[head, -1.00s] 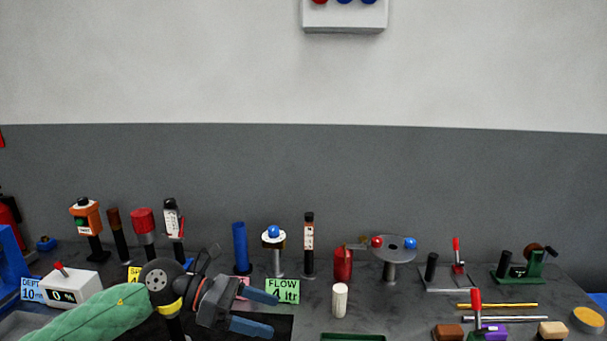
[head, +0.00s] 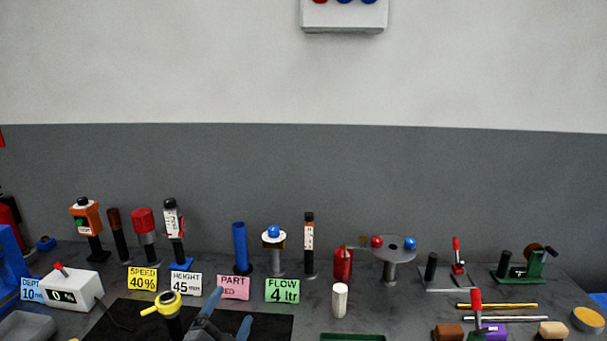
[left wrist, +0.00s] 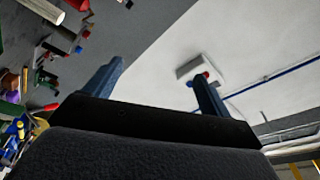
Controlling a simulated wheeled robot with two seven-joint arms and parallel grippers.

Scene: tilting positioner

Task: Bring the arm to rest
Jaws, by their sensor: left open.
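My left gripper (head: 226,318) is low in the head view, over the black mat at the front of the bench. Its two blue fingers are apart with nothing between them. In the left wrist view the open fingers (left wrist: 158,88) point up toward the wall, and the bench things lie off to the left. Most of my left arm is below the head view's lower edge. My right gripper is not in view.
The black mat (head: 120,318) lies by a yellow-topped post (head: 165,305). Behind stand the cards, a blue cylinder (head: 240,247) and a white cylinder (head: 340,299). A white display box (head: 70,288) is at left. A disc stand (head: 393,247) and a red-handled clamp (head: 457,256) stand right.

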